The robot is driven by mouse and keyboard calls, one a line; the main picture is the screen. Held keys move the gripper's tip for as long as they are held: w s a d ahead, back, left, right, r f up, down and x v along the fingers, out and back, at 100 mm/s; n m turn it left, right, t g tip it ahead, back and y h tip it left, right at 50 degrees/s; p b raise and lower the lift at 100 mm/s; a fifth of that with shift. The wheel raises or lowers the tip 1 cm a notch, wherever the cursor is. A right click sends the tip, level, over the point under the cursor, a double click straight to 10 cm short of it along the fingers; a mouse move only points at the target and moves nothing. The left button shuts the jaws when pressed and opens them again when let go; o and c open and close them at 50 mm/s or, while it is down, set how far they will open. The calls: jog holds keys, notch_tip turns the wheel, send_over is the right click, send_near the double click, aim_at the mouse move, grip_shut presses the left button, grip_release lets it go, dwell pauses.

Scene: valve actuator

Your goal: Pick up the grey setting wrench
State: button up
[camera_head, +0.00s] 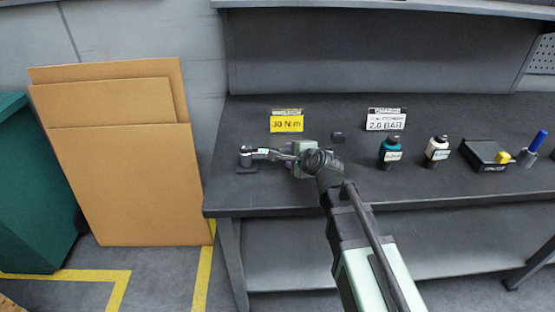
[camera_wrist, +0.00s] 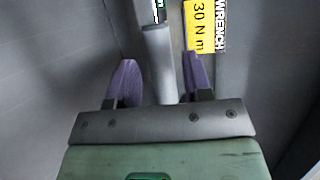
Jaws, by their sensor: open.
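The grey setting wrench (camera_head: 262,153) lies at the left end of the dark bench, with a round head at its left end and a small green display. In the wrist view its grey handle (camera_wrist: 158,65) runs between my two purple fingers, with a gap on each side. My gripper (camera_wrist: 158,78) is open around the handle. In the head view my gripper (camera_head: 289,159) is at the wrench's right part, and my own wrist hides the end of the handle.
A yellow "30 N m" sign (camera_head: 286,123) stands behind the wrench, with a white "2.0 BAR" sign (camera_head: 386,121) further right. A small dark block (camera_head: 338,137), teal bottle (camera_head: 390,152), white bottle (camera_head: 437,151) and black box (camera_head: 484,155) stand to the right. Cardboard sheets (camera_head: 130,190) lean left of the bench.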

aim_at(287, 154)
jog(key=b+x, duration=0.2)
jog(key=x, duration=0.3)
jog(key=shift+w+a+f, duration=0.15)
jog(key=shift+a+f, duration=0.1)
jog(key=shift+r, duration=0.1)
jog(key=shift+c, duration=0.2)
grip_shut()
jog(key=shift+r, duration=0.15)
